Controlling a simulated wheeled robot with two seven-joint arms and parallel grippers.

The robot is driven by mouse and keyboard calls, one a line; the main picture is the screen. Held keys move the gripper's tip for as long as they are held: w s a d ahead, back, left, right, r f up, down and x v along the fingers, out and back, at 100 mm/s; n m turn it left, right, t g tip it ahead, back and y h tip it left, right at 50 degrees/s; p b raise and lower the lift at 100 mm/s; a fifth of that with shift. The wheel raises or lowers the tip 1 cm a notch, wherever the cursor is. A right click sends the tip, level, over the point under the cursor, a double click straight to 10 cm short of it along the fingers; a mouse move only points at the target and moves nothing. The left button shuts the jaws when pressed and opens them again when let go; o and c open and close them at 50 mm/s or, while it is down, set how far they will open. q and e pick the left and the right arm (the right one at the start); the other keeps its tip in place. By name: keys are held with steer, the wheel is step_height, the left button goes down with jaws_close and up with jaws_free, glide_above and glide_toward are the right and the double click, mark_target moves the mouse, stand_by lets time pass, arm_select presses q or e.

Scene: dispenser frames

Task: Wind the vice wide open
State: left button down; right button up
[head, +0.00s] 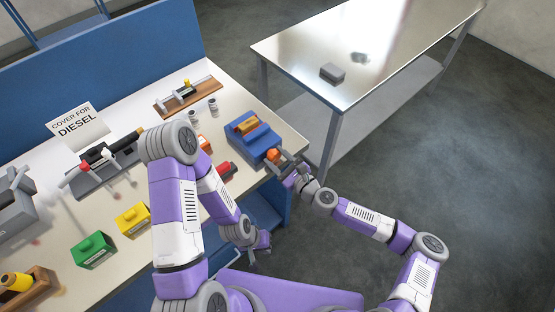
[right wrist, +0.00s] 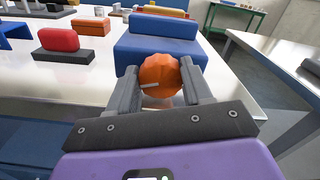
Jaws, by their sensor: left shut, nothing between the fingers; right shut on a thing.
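The blue vice (head: 258,140) stands at the right end of the bench, and its blue body also fills the top middle of the right wrist view (right wrist: 150,44). An orange piece (head: 246,124) shows at its upper part; whether the jaws touch it I cannot tell. An orange faceted knob (head: 273,155) is on the vice's near side. My right gripper (right wrist: 158,88) is shut on this knob, one finger on each side. My left gripper (head: 262,244) is shut and empty, low beside the bench, away from the vice.
A red-topped block (head: 227,170) and an orange block (head: 204,144) stand left of the vice, with two small cups (head: 203,108) behind. Yellow (head: 132,220) and green (head: 93,250) boxes stand further left. A steel table (head: 375,45) with a grey block is beyond a floor gap.

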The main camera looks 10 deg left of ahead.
steer(key=o, duration=1)
steer(key=shift+o, duration=0.2)
steer(key=shift+d, duration=0.1)
steer(key=v, duration=0.7)
steer(key=shift+s+d, duration=0.2)
